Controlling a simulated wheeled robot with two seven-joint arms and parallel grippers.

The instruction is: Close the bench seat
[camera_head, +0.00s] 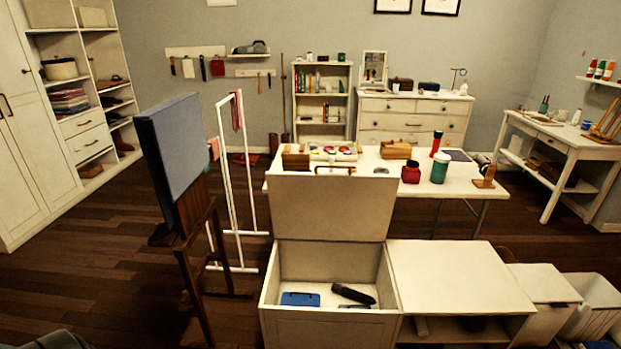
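The bench seat's lid (330,207) stands upright, hinged at the back of the white bench box (330,326). The box is open at the top. Inside it lie a blue flat item (300,299) and a dark cylindrical item (353,294). A closed white bench section (458,275) adjoins the box on the right. Neither of my grippers shows in the head view.
An easel with a grey-blue canvas (176,150) stands close on the left of the box, beside a white rack (231,185). A white table (455,185) with jars is behind the lid. White bins (541,285) stand at right. Floor at left is clear.

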